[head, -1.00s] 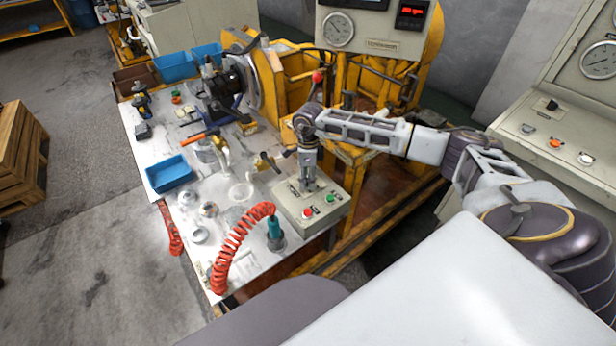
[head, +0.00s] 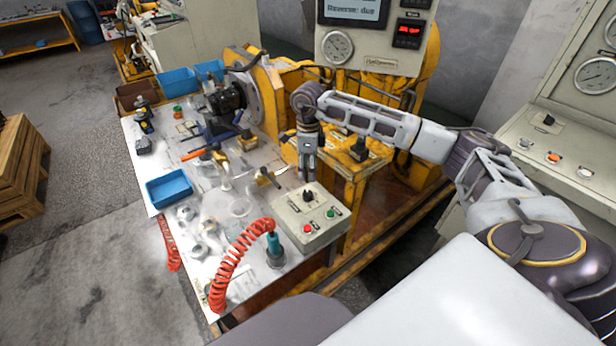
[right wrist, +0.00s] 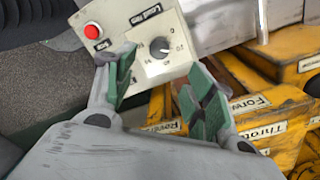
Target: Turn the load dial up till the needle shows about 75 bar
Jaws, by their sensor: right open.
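The load dial (head: 308,196) is a black knob on a pale control box (head: 322,232) at the bench's front right corner. In the right wrist view the dial (right wrist: 160,48) has a white pointer mark and a printed scale under a load label. My right gripper (head: 308,178) points down just above and behind the dial, apart from it. Its green-padded fingers (right wrist: 163,72) are spread and empty, with the dial beyond their tips. A round gauge (head: 338,47) with a needle is on the upright panel; its value is too small to read. My left gripper is out of view.
A red button (head: 307,229) and a green button (head: 330,213) sit in front of the dial. A red coiled hose (head: 240,262) and a blue tray (head: 169,188) are to the left. Yellow labelled lever housings (right wrist: 270,110) stand close beside the box.

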